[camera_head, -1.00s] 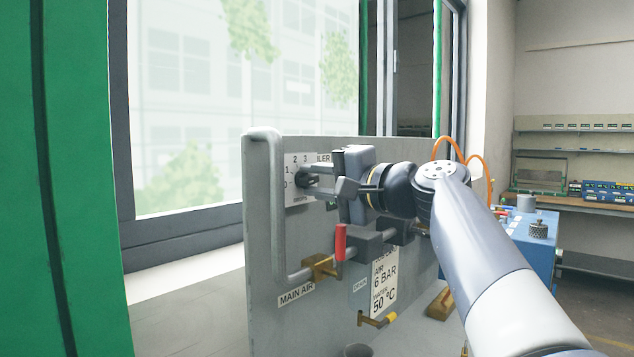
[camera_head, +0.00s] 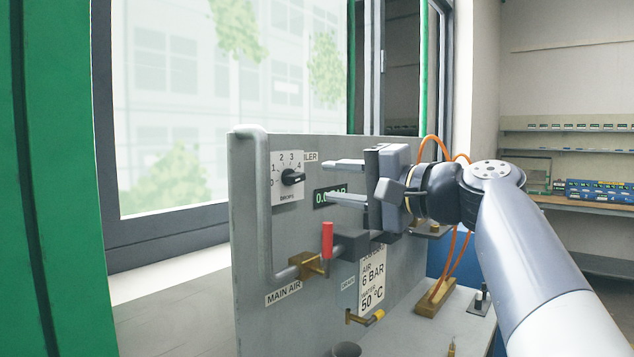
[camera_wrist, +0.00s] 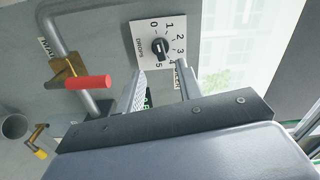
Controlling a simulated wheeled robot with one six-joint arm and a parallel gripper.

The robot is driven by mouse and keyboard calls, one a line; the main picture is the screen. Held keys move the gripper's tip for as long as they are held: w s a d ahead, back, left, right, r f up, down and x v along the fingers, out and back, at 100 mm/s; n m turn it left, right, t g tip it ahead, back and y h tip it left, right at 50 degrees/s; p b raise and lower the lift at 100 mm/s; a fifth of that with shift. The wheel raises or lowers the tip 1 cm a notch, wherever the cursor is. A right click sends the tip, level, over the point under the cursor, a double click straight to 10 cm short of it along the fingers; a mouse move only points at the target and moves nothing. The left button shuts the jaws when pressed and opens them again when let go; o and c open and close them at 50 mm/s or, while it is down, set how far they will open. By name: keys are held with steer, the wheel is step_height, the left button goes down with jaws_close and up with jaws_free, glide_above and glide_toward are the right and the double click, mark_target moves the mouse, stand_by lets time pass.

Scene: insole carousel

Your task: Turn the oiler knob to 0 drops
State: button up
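The oiler knob (camera_head: 291,177) is black and sits on a white dial plate (camera_head: 281,197) with numbers and the word DROPS, on the grey panel. Its pointer is turned to the right in the head view, past the 4. In the wrist view the knob (camera_wrist: 160,48) points down, close to the 5. My gripper (camera_head: 327,181) is open and empty, to the right of the knob and apart from it. Its two fingers also show in the wrist view (camera_wrist: 160,70), with the dial beyond their tips.
A red-handled valve (camera_head: 327,240) on a brass fitting is below the dial, by a MAIN AIR label. A grey pipe (camera_head: 265,210) runs down the panel's left side. A digital display (camera_head: 322,197) is partly hidden behind my lower finger. A yellow-tipped tap (camera_head: 372,317) sits lower.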

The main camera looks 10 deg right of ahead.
mark_target(301, 178)
steer(key=shift+v, duration=1.7)
steer(key=x, duration=1.1)
steer(key=shift+p, duration=0.3)
steer(key=shift+s, duration=0.1)
